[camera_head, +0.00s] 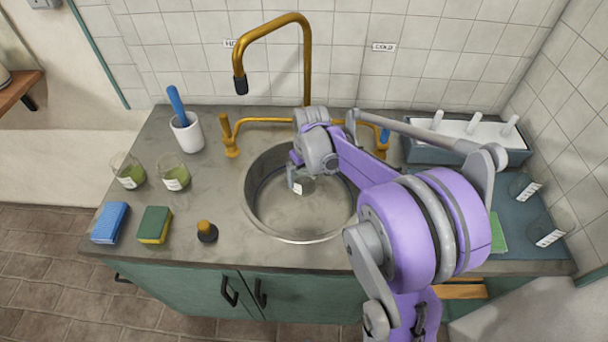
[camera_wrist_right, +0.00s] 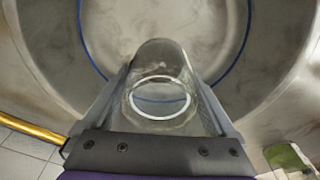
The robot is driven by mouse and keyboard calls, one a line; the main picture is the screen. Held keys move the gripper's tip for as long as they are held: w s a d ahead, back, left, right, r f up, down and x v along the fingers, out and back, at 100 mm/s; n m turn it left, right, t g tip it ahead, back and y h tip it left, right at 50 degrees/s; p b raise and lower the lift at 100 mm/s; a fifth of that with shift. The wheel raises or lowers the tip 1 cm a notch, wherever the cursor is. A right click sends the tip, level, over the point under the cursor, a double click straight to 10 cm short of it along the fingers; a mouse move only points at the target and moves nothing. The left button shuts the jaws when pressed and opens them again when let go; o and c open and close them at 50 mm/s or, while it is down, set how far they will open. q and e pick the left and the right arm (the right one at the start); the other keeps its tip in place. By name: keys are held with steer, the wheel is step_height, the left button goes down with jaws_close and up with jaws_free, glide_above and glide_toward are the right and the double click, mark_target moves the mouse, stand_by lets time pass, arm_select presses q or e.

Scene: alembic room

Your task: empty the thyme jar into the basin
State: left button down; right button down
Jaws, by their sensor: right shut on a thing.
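My right gripper (camera_head: 299,178) is shut on a small clear glass jar (camera_head: 308,186) with a white label too small to read. It holds the jar over the round metal basin (camera_head: 320,218). In the right wrist view the jar (camera_wrist_right: 160,60) sits between the two fingers, with a pale ring showing and the basin (camera_wrist_right: 275,60) behind. I see no green contents in it, and cannot tell its exact tilt. My left gripper is not in view.
A brass tap (camera_head: 306,60) arches behind the basin. Labelled glass jars (camera_head: 548,235) and a rack (camera_head: 425,154) are right. My right arm hides part of the counter.

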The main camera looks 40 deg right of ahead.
steer(key=shift+s+d+r+p, duration=0.3)
steer(key=shift+s+r+p, duration=0.05)
steer(key=shift+r, duration=0.4)
steer(key=shift+s+d+r+p, duration=0.25)
steer(key=shift+s+r+p, duration=0.15)
steer(key=shift+r, duration=0.35)
steer(key=shift+s+d+r+p, duration=0.3)
steer(key=shift+s+r+p, duration=0.05)
steer(key=shift+r, duration=0.4)
steer(key=shift+f, duration=0.1)
steer(key=shift+f+g+h+b, duration=0.2)
steer(key=shift+g+h+b, duration=0.35)
steer(key=shift+g+h, duration=0.5)
steer(key=shift+r+h, duration=0.1)
steer(key=shift+h, duration=0.15)
steer(key=shift+s+d+r+g+h+b, duration=0.15)
steer(key=shift+r+g+h+b, duration=0.15)
steer(key=shift+g+h, duration=0.3)
steer(key=shift+s+d+r+g+h+b, duration=0.15)
steer(key=shift+g+h+b, duration=0.15)
steer(key=shift+g+h, duration=0.25)
steer(key=shift+d+r, duration=0.1)
steer(key=shift+r, duration=0.15)
